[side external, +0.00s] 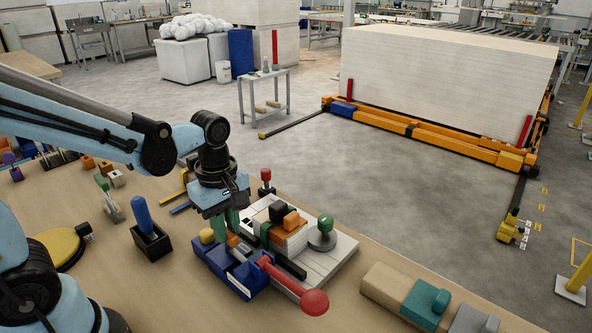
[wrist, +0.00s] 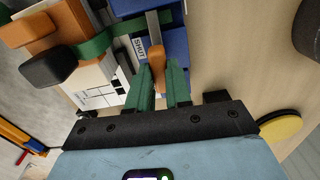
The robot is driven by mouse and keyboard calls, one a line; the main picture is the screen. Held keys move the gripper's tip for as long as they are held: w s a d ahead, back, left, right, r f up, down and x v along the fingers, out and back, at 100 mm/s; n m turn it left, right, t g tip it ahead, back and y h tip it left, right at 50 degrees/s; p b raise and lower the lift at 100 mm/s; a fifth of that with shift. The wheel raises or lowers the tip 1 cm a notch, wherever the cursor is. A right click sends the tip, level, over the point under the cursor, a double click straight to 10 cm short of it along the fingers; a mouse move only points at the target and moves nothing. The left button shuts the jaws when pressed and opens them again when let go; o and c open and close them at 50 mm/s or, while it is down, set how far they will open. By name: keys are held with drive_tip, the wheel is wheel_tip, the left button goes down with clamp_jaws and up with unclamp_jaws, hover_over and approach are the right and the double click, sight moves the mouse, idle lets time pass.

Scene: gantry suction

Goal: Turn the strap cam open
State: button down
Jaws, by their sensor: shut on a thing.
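My gripper (wrist: 163,88) points down with its two green fingers on either side of a small orange cam lever (wrist: 156,60) and is shut on it. The lever stands beside a blue block (wrist: 176,46) carrying a label that reads SHUT (wrist: 139,48). A grey bar (wrist: 153,25) runs up from the lever. A green strap (wrist: 97,43) goes around a stack of boards and blocks. In the side view my gripper (side external: 226,222) is low over the blue block (side external: 222,266), and its fingertips partly hide the lever (side external: 232,240).
The strapped stack (side external: 289,234) sits on a pale base (side external: 342,252), with a green-knobbed post (side external: 324,228) close by. A blue-handled holder (side external: 147,222) stands left. Bare bench lies at front.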

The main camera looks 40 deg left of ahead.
drive_tip(key=m, duration=0.4)
drive_tip(key=shift+m, duration=0.4)
drive_tip(key=m, duration=0.9)
drive_tip(key=shift+m, duration=1.8)
drive_tip(key=c, duration=1)
unclamp_jaws()
drive_tip(key=shift+c, duration=0.2)
drive_tip(key=shift+r, duration=0.15)
wheel_tip(320, 180, up, 12)
